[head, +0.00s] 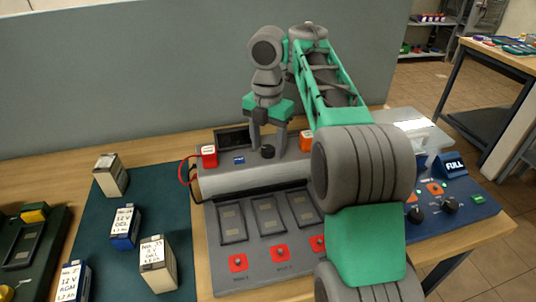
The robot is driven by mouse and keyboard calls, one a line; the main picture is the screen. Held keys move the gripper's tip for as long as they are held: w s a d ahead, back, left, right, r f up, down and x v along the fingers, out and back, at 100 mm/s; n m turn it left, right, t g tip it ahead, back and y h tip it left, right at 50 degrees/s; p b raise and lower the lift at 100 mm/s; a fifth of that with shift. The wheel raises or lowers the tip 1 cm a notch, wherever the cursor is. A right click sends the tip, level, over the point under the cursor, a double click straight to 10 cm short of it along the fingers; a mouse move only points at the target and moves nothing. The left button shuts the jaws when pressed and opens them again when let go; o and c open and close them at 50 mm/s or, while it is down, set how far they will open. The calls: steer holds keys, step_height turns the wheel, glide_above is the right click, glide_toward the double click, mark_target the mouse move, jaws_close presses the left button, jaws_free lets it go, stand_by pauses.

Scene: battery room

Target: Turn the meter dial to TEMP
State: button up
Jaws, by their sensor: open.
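The meter is a grey console (225,183) on the table, with a dark display (231,138) at its back. A small black dial (267,152) is on its upper face, between a red block and an orange block. My gripper (268,143) points down over the dial, its two fingers apart, one on each side of the knob. I cannot tell whether the fingers touch it. The dial's markings, TEMP among them, are not readable, so its setting cannot be told.
Several labelled batteries (124,227) stand on a dark green mat (95,255) at left. A red cable (184,172) loops beside the red block (209,156). A blue panel (470,209) with black knobs is at right. A grey partition (120,85) rises behind.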

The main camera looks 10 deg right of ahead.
steer(key=shift+f, duration=0.1)
jaws_close()
stand_by(0.6)
